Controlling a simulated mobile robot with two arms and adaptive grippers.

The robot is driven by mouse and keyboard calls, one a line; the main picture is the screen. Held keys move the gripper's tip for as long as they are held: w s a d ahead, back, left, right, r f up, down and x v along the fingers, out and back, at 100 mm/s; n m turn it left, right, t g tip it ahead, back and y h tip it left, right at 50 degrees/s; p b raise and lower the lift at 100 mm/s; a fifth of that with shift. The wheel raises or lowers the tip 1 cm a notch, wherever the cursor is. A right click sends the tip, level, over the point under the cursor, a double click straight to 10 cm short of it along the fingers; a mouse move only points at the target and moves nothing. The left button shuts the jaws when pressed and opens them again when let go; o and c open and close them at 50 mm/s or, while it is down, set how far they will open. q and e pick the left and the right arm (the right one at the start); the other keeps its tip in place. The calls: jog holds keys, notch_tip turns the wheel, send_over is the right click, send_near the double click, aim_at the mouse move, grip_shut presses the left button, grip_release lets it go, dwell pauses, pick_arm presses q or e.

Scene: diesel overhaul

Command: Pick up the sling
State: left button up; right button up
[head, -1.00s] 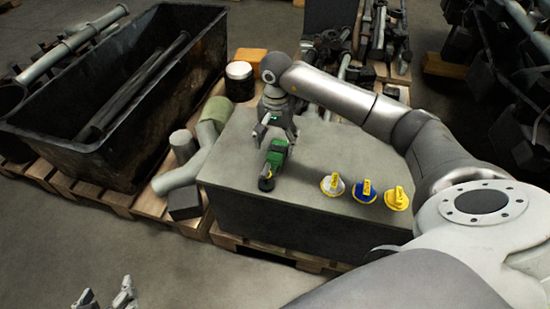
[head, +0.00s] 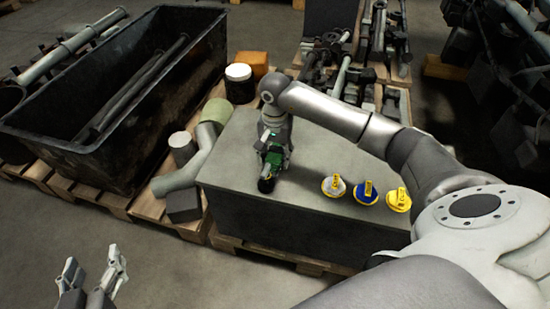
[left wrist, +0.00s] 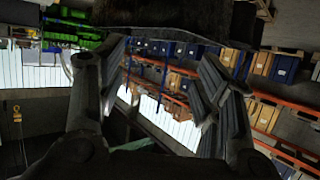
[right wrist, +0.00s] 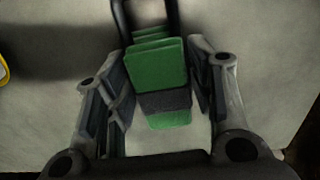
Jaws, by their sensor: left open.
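The sling is a green folded bundle with a dark grey band and a black loop. It lies on the grey block's top in the head view (head: 272,158) and shows in the right wrist view (right wrist: 158,70). My right gripper (head: 274,148) is down at the sling, with its fingers on either side of it. In the right wrist view (right wrist: 155,60) the fingers stand apart, with narrow gaps beside the bundle. My left gripper (head: 92,272) is open and empty at the lower left, away from the block. It also shows in the left wrist view (left wrist: 163,60).
The grey block (head: 318,172) stands on a pallet. A black bin (head: 100,150) with pipes is at left. A bent pipe (head: 185,175) lies beside the block.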

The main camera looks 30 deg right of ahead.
aim_at(276, 154)
jog(key=c, duration=0.7)
jog(key=shift+c, duration=0.2)
jog(key=shift+r, duration=0.15)
jog(key=shift+r, duration=0.1)
notch_tip(276, 154, up, 3)
jog(key=shift+d+r+p, duration=0.1)
jog(key=shift+r+p, duration=0.1)
jog(key=shift+p, duration=0.5)
pick_arm(q)
jog(key=s+a+f+g+y+p, duration=0.1)
jog(key=s+a+f+g+p, duration=0.1)
jog(key=s+f+g, duration=0.3)
jog(key=s+a+f+g+y+p, duration=0.1)
jog(key=s+a+f+g+p, duration=0.2)
jog(key=s, duration=0.6)
jog(key=shift+f+n+g+y, duration=0.3)
jog(key=shift+f+g, duration=0.7)
jog(key=shift+f, duration=0.6)
pick_arm(e)
jog(key=s+d+r, duration=0.2)
jog(key=s+r, duration=1.1)
jog(key=r, duration=0.1)
jog(key=shift+s, duration=0.4)
